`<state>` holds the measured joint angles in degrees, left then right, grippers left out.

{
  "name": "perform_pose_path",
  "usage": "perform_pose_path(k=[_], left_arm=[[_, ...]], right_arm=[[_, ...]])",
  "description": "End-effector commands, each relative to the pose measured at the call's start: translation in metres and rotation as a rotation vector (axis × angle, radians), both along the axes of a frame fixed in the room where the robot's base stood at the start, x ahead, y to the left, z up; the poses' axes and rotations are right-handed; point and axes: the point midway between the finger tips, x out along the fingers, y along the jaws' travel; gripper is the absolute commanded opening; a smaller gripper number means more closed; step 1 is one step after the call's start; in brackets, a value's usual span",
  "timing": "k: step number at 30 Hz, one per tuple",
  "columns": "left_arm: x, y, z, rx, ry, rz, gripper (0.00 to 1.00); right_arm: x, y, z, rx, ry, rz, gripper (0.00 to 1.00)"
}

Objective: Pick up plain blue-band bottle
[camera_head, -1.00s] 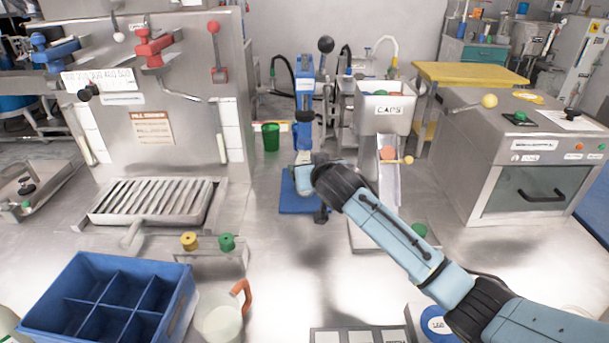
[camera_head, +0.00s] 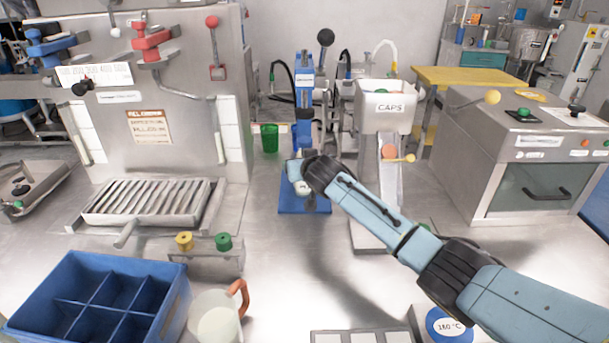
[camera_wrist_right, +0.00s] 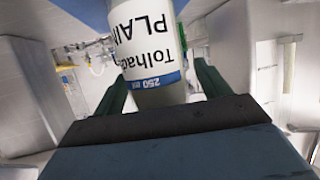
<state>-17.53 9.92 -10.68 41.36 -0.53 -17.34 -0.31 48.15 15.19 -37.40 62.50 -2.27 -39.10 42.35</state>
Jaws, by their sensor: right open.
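The plain blue-band bottle (camera_wrist_right: 155,50) fills the upper middle of the right wrist view. It has a white label with "PLAIN" and a blue band marked 250 ml, and appears upside down there. My right gripper (camera_wrist_right: 162,84) is open, with one green finger on each side of the bottle. I cannot tell whether either finger touches it. In the head view my right wrist is over the blue base of the capping press (camera_head: 303,86), and the bottle there is mostly hidden by the wrist. My left gripper is not in view.
The caps hopper (camera_head: 388,108) and its chute stand close right of my right wrist. A green cup (camera_head: 270,139) stands behind left. A blue divided crate (camera_head: 168,312) and a jug (camera_head: 214,322) are at front left.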

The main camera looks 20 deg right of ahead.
Motion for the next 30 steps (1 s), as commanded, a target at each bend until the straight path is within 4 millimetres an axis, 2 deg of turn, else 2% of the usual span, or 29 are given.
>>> perform_pose_path(k=[8,19,30], left_arm=[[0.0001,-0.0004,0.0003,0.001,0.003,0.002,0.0],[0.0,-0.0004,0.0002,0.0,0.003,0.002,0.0],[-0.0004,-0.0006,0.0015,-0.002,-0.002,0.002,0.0]], right_arm=[[0.0014,-0.0001,0.0003,0.0,-0.001,0.0,0.75],[0.0012,-0.0003,0.0,0.0,0.0,0.0,0.28],[0.0013,-0.0003,0.0052,0.001,-0.001,0.0,0.28]])
